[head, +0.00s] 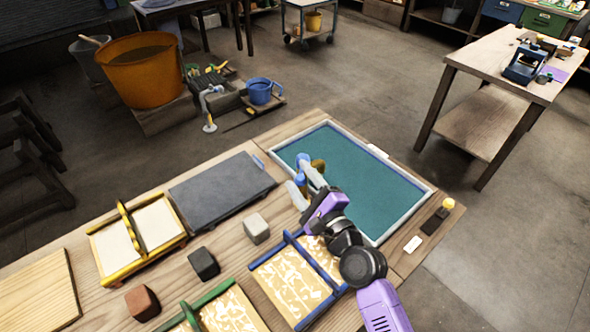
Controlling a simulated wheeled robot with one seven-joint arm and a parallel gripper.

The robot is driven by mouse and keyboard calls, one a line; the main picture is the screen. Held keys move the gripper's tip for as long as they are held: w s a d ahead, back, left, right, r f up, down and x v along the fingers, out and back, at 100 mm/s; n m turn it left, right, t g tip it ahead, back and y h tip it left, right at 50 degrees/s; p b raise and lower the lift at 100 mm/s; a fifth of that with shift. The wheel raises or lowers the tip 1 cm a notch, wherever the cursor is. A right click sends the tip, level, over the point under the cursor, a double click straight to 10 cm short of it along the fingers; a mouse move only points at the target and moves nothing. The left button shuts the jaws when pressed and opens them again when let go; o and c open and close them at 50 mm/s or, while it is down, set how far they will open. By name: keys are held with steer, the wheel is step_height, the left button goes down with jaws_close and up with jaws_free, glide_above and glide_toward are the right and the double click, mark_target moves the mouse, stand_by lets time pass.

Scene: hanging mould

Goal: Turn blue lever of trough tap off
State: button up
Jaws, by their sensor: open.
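My gripper (296,175) is open at the end of my purple and black arm. Its pale fingers hang over the left part of the teal-surfaced, pale-rimmed tray (375,190). Small blue parts and a brass-coloured piece (319,165) show by the fingers; I cannot tell whether they belong to a tap or whether the gripper touches them. A grey bent pipe like a tap (206,98) stands on the floor beyond the bench, by a low dark trough-like block (226,98), well apart from my gripper. No blue lever can be clearly made out on it.
A blue jug (262,90) and an orange tub (143,72) stand beyond the bench. The wooden bench holds a dark slab (220,188), a yellow-framed mould (137,240), a blue-framed mould (296,275) and small blocks. The floor at right is clear up to a side table (490,65).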

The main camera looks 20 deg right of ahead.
steer(key=shift+w+a, duration=0.15)
steer(key=shift+w, duration=1.2)
steer(key=shift+c, duration=0.4)
jaws_close()
